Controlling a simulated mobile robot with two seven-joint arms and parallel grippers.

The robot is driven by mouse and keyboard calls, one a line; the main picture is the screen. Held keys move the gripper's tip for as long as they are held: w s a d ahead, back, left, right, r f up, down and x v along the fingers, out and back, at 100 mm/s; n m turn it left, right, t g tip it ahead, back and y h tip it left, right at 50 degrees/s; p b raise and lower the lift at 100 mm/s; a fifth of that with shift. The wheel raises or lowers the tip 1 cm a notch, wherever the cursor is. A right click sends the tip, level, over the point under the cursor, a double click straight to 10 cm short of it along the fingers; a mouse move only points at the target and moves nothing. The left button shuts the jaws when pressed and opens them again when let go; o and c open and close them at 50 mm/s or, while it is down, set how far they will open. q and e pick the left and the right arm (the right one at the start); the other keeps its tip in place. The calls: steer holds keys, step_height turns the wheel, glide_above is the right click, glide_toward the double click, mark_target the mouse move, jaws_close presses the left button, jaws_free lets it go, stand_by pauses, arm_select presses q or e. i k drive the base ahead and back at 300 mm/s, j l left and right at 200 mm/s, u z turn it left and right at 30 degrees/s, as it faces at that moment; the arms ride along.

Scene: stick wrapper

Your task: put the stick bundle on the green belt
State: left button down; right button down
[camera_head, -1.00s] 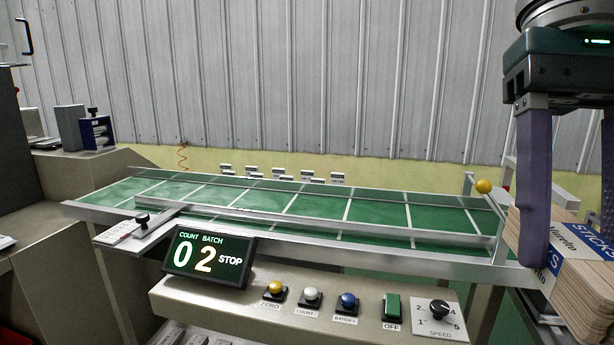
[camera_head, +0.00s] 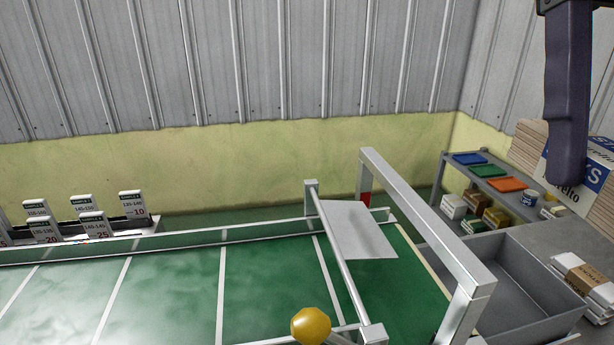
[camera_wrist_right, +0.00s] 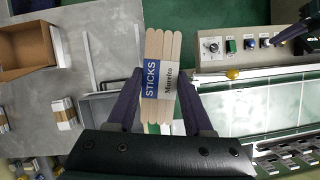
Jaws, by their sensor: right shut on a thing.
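The stick bundle (camera_wrist_right: 158,50) is a stack of pale wooden sticks with a blue and white STICKS band. My right gripper (camera_wrist_right: 160,82) is shut on it, one finger on each side. In the head view the bundle (camera_head: 596,186) is at the right edge, partly cut off, behind a purple finger. The green belt (camera_head: 185,300) fills the lower left of the head view, left of the bundle. It is also at right in the right wrist view (camera_wrist_right: 280,105). Dark purple finger parts, apparently my left gripper (camera_wrist_right: 298,28), show at that view's upper right; their opening is unclear.
A metal gate frame (camera_head: 425,215) and a bar with a yellow ball (camera_head: 311,326) stand at the belt's right end. Beyond are a grey bin (camera_head: 500,285), a wrapped bundle (camera_head: 583,277) and a shelf of coloured trays (camera_head: 500,183). Sample cards (camera_head: 95,225) stand behind the belt.

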mark_target(70, 301)
steer(key=i+l+u, duration=0.2)
steer(key=i, duration=1.35)
steer(key=i+u, duration=0.5)
steer(key=i+l+u, duration=0.45)
steer(key=i, duration=0.25)
steer(key=u, duration=0.65)
steer(key=i+u, duration=0.1)
steer(key=u, duration=0.5)
steer(key=l+u, duration=0.1)
steer(key=u, duration=0.55)
steer(key=l+u, duration=0.1)
steer(key=u, duration=1.15)
steer(key=l+u, duration=0.15)
steer(key=u, duration=0.5)
steer(key=l+u, duration=0.1)
steer(key=u, duration=1.15)
